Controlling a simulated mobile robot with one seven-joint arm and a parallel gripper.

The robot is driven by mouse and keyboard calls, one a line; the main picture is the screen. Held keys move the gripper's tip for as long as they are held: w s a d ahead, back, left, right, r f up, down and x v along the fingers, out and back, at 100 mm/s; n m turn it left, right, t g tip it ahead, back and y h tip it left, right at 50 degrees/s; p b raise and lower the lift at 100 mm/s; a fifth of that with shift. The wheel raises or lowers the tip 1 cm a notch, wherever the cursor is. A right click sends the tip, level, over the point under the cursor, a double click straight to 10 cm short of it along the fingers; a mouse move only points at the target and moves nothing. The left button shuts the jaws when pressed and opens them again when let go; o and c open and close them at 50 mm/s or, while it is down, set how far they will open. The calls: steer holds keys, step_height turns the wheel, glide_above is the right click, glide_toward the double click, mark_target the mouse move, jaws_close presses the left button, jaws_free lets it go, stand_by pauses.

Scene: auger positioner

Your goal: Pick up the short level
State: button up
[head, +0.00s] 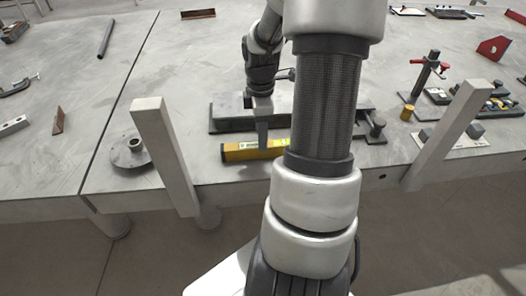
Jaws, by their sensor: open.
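The short level (238,153) is a yellow bar with a small pale label, lying on the grey table near its front edge. Its right part is hidden behind my arm. My gripper (263,143) is pointed down over the level, and a grey finger overlaps the level's middle in the picture. The gripper is open. I see the jaws nearly edge-on, so I cannot tell whether the level sits between the fingers or touches them.
A dark-edged plate fixture (226,119) stands just behind the level. A slanted grey post (165,155) and a round flanged part (130,152) are to the left. Another slanted post (447,135) and a red-handled clamp (428,70) are to the right.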

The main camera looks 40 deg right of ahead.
steer(key=f, duration=0.1)
steer(key=f+b, duration=0.1)
steer(key=f, duration=0.3)
steer(key=shift+d+f+b, duration=0.2)
steer(key=shift+d+b, duration=0.05)
steer(key=shift+b, duration=0.15)
jaws_close()
